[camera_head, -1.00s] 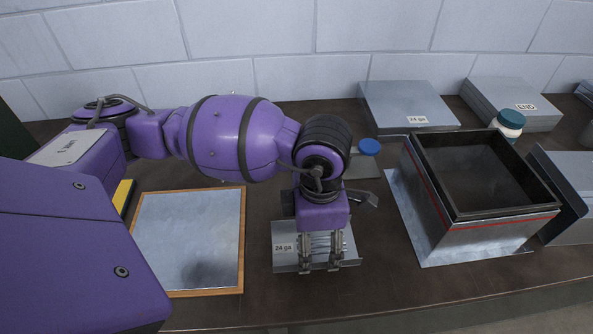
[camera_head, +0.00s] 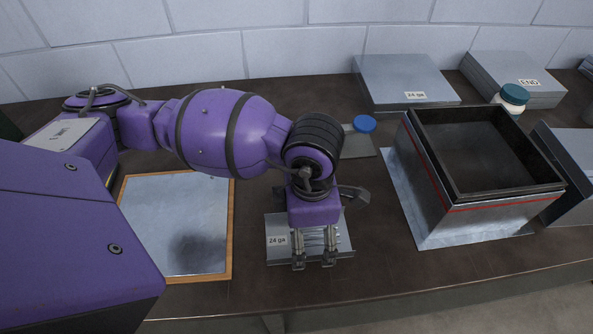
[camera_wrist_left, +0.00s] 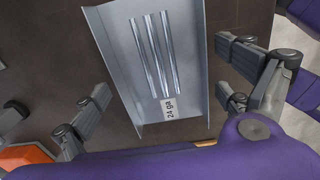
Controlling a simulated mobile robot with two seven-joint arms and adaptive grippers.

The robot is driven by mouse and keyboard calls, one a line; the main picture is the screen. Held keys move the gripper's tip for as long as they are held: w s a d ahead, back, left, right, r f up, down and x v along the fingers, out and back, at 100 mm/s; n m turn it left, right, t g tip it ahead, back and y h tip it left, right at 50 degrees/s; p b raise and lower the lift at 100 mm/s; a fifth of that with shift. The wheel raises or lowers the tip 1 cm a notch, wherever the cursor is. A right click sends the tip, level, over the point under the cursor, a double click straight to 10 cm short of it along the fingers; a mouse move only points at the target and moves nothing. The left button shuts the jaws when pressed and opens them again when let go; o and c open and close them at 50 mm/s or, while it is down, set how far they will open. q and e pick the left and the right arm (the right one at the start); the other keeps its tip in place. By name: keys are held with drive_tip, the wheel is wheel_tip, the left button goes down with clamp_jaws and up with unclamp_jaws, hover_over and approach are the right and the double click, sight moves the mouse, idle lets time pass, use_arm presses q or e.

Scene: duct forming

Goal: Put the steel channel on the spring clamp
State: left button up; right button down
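The steel channel (camera_head: 276,254), labelled 24 ga, lies on the dark bench below my left gripper (camera_head: 314,262). In the left wrist view the channel (camera_wrist_left: 190,70) shows raised side walls and three bright lengthwise strips. My left gripper (camera_wrist_left: 166,75) is open, with its fingers spread to either side of the channel. I cannot tell whether they touch it. A dark grey piece (camera_head: 354,195) shows just right of the gripper, partly hidden. An orange and dark grey item (camera_wrist_left: 25,155) shows at the lower left of the wrist view. I cannot tell which of these is the spring clamp. My right gripper is not in view.
A wood-framed metal sheet (camera_head: 228,240) lies left of the channel. A large open duct box (camera_head: 480,228) stands on the right. Sheet stacks (camera_head: 400,75) and (camera_head: 500,65), a blue lid (camera_head: 365,124) and a jar (camera_head: 513,97) are behind. The bench's front edge is close.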

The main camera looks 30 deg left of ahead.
sight(308, 237)
use_arm(q)
drive_tip(key=shift+r, duration=0.1)
wheel_tip(308, 237, up, 12)
drive_tip(key=shift+r+p, duration=0.2)
drive_tip(key=shift+p, duration=0.25)
idle(0.4)
